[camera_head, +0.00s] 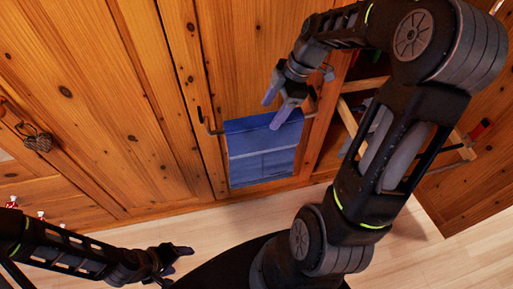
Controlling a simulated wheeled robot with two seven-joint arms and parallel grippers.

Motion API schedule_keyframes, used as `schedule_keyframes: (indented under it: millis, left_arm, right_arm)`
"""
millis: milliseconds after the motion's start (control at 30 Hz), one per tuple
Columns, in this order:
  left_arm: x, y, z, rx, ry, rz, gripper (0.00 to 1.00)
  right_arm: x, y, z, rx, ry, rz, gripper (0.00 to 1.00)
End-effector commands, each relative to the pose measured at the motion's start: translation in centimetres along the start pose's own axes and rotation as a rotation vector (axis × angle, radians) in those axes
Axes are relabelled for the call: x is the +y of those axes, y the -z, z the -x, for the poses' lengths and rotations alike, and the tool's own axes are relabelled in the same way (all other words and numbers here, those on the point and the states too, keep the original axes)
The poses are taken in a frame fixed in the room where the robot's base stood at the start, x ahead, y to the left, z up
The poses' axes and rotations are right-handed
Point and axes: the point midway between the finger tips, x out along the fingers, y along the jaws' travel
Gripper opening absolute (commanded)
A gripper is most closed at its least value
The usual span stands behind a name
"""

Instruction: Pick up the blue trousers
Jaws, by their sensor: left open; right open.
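The blue trousers (262,160) hang as a flat, folded panel on the front of the wooden cupboard, between dark metal fittings at their top left and right. My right gripper (276,107) is open, its two fingers pointing down and left at the upper edge of the trousers. One fingertip overlaps that edge in the picture; I cannot tell whether it touches. No cloth shows between the fingers. My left gripper (181,260) is low in the picture, over the floor and well away from the trousers, open and empty.
Wooden cupboard doors (90,90) fill the back. An open wooden shelf (362,85) with items in it stands right of the trousers, partly behind my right arm. A dark ornament (38,141) hangs at left.

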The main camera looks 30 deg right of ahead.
Motion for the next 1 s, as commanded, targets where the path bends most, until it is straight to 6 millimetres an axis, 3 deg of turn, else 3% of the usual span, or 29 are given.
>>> schedule_keyframes:
  millis: [100, 467, 733, 1000]
  left_arm:
    - [-0.3, 0.1, -0.9, 0.002, -0.001, -0.001, 0.65]
    - [-0.3, 0.1, -0.8, 0.002, -0.001, -0.001, 0.65]
    - [-0.2, 0.1, -0.6, 0.002, -0.001, -0.001, 0.65]
    - [-0.2, 0.1, -0.6, 0.002, -0.001, -0.001, 0.65]
  right_arm:
    - [0.0, -0.4, -1.0, 0.0, 0.001, 0.003, 0.65]
    - [0.0, -0.3, -0.9, 0.0, 0.002, 0.003, 0.65]
    - [0.0, -0.3, -3.3, 0.0, 0.002, 0.003, 0.65]
    - [0.0, -0.3, -3.5, 0.0, 0.001, 0.003, 0.65]
